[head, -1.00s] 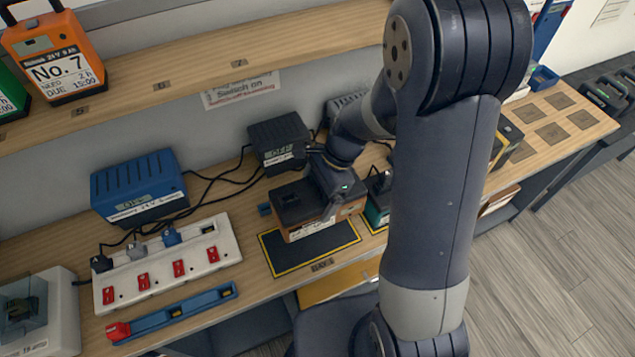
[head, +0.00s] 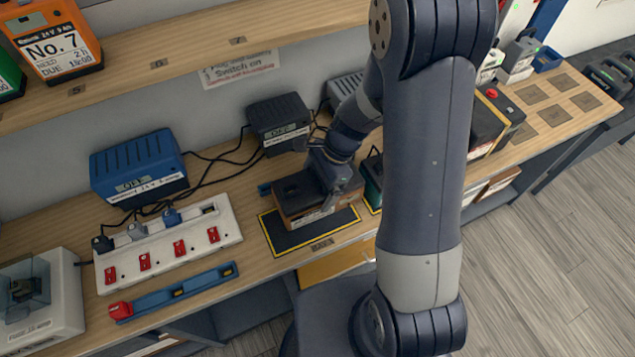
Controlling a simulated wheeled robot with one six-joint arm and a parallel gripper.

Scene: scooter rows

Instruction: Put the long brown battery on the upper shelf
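A brown battery (head: 291,206) with a dark top sits at the yellow-edged black mat (head: 285,241) on the bench. My gripper (head: 326,202) is at the battery's right part, reaching down from above. My wrist and arm cover part of the battery, and I cannot see both fingers, so whether they are closed on it is unclear. The upper shelf (head: 200,58) is a wooden board above the bench, with numbered places along its front edge. An orange battery (head: 52,42) labelled No. 7 stands on it at the left.
A blue charger (head: 138,168) and a black charger (head: 279,120) stand behind, with cables to a white power strip (head: 230,228). A dark green item (head: 372,182) is close right of the battery. The shelf's middle looks clear. A black-topped battery (head: 490,125) stands farther right.

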